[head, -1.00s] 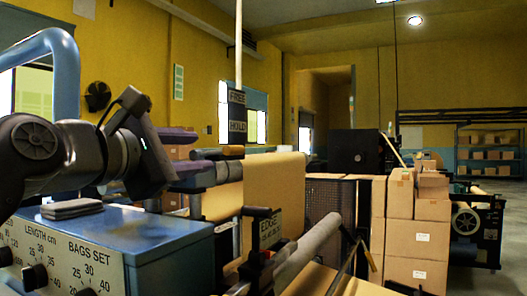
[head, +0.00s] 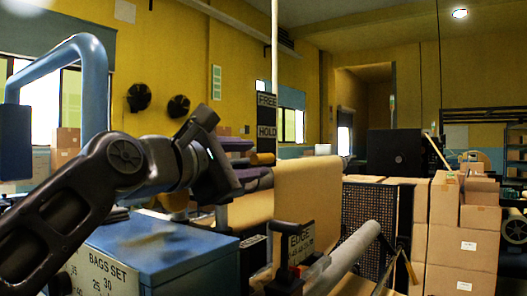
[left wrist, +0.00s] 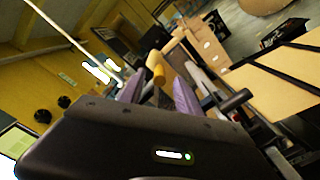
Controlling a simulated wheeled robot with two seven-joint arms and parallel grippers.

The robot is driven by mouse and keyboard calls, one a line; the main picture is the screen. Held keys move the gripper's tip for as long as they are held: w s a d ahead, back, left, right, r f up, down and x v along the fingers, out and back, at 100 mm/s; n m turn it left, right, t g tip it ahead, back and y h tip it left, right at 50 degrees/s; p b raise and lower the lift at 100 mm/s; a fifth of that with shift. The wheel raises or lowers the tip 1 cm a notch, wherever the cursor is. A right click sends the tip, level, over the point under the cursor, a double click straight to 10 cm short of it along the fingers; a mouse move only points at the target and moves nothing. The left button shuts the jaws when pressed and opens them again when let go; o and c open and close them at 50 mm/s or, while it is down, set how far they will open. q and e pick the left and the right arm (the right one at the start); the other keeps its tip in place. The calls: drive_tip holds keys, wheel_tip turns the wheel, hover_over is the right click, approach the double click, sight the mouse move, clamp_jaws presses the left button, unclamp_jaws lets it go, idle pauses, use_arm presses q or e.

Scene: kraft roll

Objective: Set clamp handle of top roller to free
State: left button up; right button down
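A FREE label (head: 267,99) and a HOLD label (head: 266,131) hang one above the other on a pale post in the head view. Below them is a short orange-yellow cylinder (head: 262,159), also seen in the left wrist view (left wrist: 156,67). I cannot tell whether it is the clamp handle or a roller end. My left gripper (head: 252,162) has purple fingers, apart, one above the other, just under the labels. In the left wrist view the fingers (left wrist: 158,95) are spread, with the cylinder showing in the gap beyond them; contact is not clear. My right gripper is not in view.
A blue control box (head: 165,252) stands below my left arm. Brown kraft paper (head: 308,200) hangs right of the gripper. A grey roller (head: 345,250), an EDGE sign (head: 301,244) and a black handle (head: 290,232) are lower right. Stacked cartons (head: 466,235) stand farther right.

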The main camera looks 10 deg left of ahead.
sight(262, 160)
use_arm(q)
drive_tip(key=p+x, duration=0.2)
drive_tip(key=x, duration=0.2)
drive_tip(key=shift+r, duration=0.15)
drive_tip(key=shift+w+d+p, duration=0.1)
drive_tip(key=shift+w+p, duration=0.25)
drive_tip(key=shift+p, duration=0.05)
clamp_jaws()
drive_tip(key=shift+f, duration=0.25)
idle(0.7)
